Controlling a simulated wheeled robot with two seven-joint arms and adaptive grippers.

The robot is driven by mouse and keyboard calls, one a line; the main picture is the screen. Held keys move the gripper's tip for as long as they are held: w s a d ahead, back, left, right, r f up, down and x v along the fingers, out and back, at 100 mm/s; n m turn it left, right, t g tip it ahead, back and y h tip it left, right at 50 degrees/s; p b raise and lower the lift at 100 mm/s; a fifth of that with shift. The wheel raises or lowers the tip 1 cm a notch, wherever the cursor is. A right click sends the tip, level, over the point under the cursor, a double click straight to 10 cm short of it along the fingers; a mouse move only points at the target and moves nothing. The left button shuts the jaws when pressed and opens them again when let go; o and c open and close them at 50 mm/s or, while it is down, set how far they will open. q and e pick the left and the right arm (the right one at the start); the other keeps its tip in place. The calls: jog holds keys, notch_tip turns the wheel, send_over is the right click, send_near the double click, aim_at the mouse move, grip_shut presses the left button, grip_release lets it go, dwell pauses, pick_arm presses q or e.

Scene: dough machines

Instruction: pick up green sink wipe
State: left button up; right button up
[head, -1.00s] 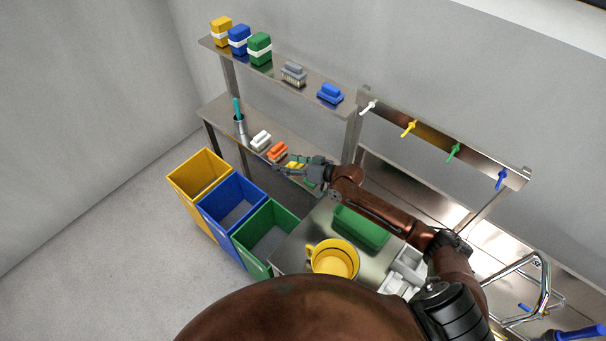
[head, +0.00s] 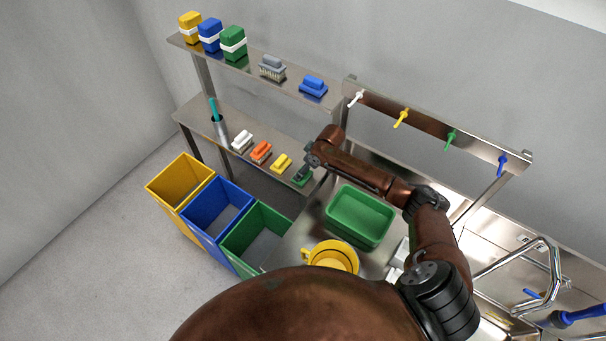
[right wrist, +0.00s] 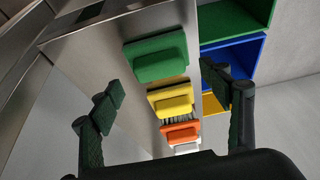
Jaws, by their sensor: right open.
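The green sink wipe (head: 302,180) lies at the right end of the lower shelf, partly hidden by my right gripper (head: 301,170) in the head view. In the right wrist view the green wipe (right wrist: 157,57) is fully seen, flat on the metal shelf. My right gripper (right wrist: 162,95) is open and empty, with its fingers apart on either side of the row of wipes. The green wipe appears beyond the fingertips, apart from them. My left gripper is not in view.
Yellow (head: 281,163), orange (head: 261,151) and white (head: 242,139) wipes lie in a row beside the green one. The upper shelf (head: 290,78) is above. Yellow, blue and green bins (head: 262,236) stand below. A green tub (head: 358,215) and yellow pot (head: 333,256) sit nearby.

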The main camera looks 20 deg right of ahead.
jog(key=x, duration=0.3)
jog(key=shift+f, duration=0.15)
jog(key=shift+d, duration=0.1)
jog(key=c, duration=1.2)
jog(key=shift+c, duration=0.2)
jog(key=shift+r, duration=0.55)
jog(key=s+a+r+b, duration=0.1)
jog(key=s+a+r, duration=0.1)
jog(key=s+r, duration=1)
jog(key=shift+s+a+b, duration=0.3)
jog(key=shift+s+b, duration=0.1)
jog(key=shift+s, duration=0.5)
